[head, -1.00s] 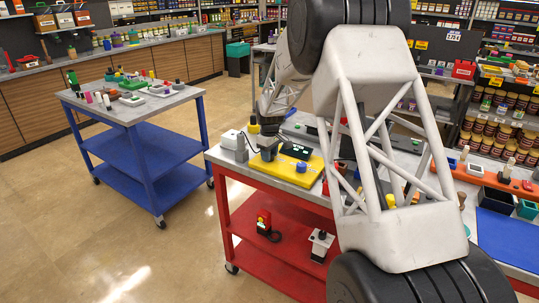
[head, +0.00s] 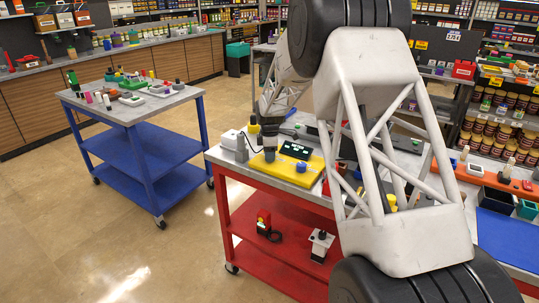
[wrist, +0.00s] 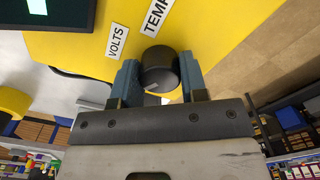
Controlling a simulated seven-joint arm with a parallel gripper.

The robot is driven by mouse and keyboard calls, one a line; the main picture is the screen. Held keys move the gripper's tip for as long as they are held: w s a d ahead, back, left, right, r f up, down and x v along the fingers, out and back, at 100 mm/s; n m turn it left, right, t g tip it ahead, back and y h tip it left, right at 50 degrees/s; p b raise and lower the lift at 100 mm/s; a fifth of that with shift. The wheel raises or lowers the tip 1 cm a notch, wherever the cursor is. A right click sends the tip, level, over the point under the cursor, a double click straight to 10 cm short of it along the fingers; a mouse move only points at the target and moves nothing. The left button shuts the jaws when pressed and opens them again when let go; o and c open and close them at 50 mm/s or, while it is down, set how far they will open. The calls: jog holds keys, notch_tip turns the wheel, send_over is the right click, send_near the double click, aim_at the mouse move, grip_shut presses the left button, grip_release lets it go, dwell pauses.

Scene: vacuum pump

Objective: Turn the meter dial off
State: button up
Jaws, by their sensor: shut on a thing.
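The yellow meter (head: 290,180) lies on the red cart, with a black display (head: 296,150) on its face. In the wrist view its yellow face (wrist: 215,25) carries the labels VOLTS and TEMP, and the black dial (wrist: 158,70) sits close to these labels. A pale mark on the dial points to the lower left. My gripper (wrist: 160,80) has one blue finger on each side of the dial and is shut on it. In the head view my gripper (head: 269,155) is at the left part of the meter, and the dial is hidden there.
A blue knob (head: 300,167) stands on the meter to the right of my gripper. A white box (head: 230,139) and a grey block (head: 241,148) stand close on the left. The blue cart (head: 135,112) is further left, with bare floor between.

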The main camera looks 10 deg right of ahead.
dwell(0.4)
jog(key=o, duration=0.9)
jog(key=shift+r, duration=0.15)
jog(key=shift+r, duration=3.8)
